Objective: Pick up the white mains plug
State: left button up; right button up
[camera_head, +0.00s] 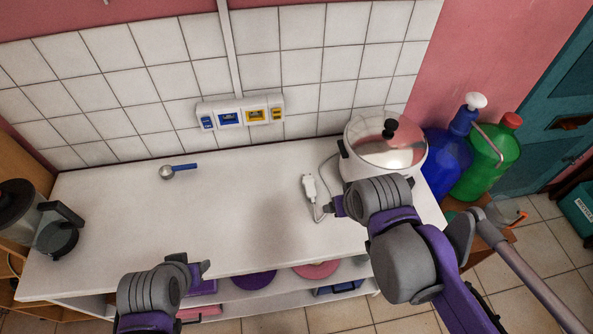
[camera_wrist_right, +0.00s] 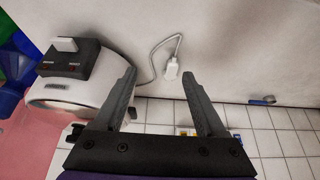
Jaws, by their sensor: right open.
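In the right wrist view the plug (camera_wrist_right: 171,70) shows between and beyond the fingertips, untouched. My right gripper (camera_wrist_right: 159,76) is open and empty. In the head view my right gripper (camera_head: 338,206) is just right of the plug, its fingers mostly hidden by the wrist. My left gripper (camera_head: 203,269) is at the counter's front edge, far from the plug, and its opening is unclear.
A small ladle with a blue handle (camera_head: 180,169) lies at the back. A dark coffee pot (camera_head: 58,235) stands at the left. Wall sockets (camera_head: 240,112) are above the counter. Blue (camera_head: 447,155) and green (camera_head: 487,160) bottles stand right of the cooker. The counter's middle is clear.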

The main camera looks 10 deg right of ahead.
jog(key=w+a+f+b, duration=0.2)
jog(key=w+f+b, duration=0.1)
jog(key=b, duration=0.2)
jog(key=g+b, duration=0.1)
jog(key=b, duration=0.2)
send_near(312, 192)
jog(key=x, duration=0.4)
jog(key=shift+w+b, duration=0.35)
jog(key=x, duration=0.3)
jog(key=b+x, duration=0.1)
jog(key=x, duration=0.1)
jog(key=shift+s+f, duration=0.1)
jog(key=shift+s, duration=0.15)
pick_arm(q)
jog(key=s+f, duration=0.4)
jog(key=f, duration=1)
jog(key=shift+g, duration=0.4)
pick_arm(e)
grip_shut()
